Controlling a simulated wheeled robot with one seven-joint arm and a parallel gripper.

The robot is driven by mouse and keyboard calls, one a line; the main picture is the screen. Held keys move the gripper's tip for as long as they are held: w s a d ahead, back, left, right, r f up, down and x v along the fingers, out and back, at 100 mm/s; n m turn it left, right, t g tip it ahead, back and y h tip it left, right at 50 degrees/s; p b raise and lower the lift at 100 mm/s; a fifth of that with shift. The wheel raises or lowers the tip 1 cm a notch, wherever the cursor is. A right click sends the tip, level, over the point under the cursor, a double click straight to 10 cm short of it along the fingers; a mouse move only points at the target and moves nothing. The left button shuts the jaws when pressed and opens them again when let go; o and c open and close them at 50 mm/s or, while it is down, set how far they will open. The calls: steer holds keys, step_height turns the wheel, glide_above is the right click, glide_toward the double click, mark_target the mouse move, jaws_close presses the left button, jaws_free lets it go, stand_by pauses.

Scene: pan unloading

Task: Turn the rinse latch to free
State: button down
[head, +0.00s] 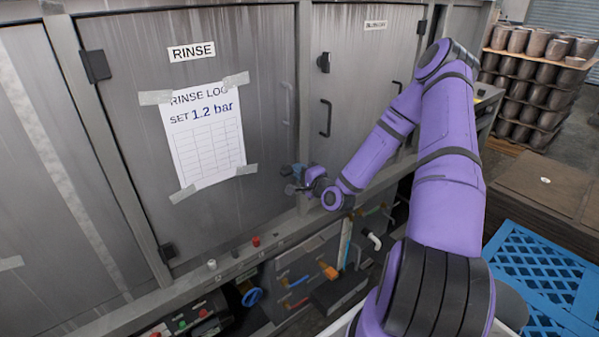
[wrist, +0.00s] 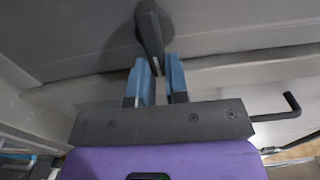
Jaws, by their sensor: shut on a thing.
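The rinse latch (wrist: 150,30) is a dark knob with a narrow lever on the grey metal door in the wrist view. Its lever points down toward me, slightly slanted. My gripper (wrist: 158,75) has its two blue fingers on either side of the lever's lower end, shut on it. In the head view my gripper (head: 294,180) is at the lower right part of the rinse door (head: 130,130), which appears closed. There the latch is mostly hidden by the gripper and cannot be made out clearly.
A taped rinse log sheet (head: 205,135) hangs on the door. A neighbouring door has its own dark latch (head: 323,62) and handle (head: 325,118). A ledge with small buttons (head: 256,241) runs below. A blue pallet (head: 545,275) and stacked pots (head: 530,85) stand right.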

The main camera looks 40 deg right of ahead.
steer(key=c, duration=1.1)
jaws_free()
steer(key=shift+s, duration=0.1)
steer(key=s, duration=1)
steer(key=shift+s+d, duration=0.2)
steer(key=shift+s, duration=0.1)
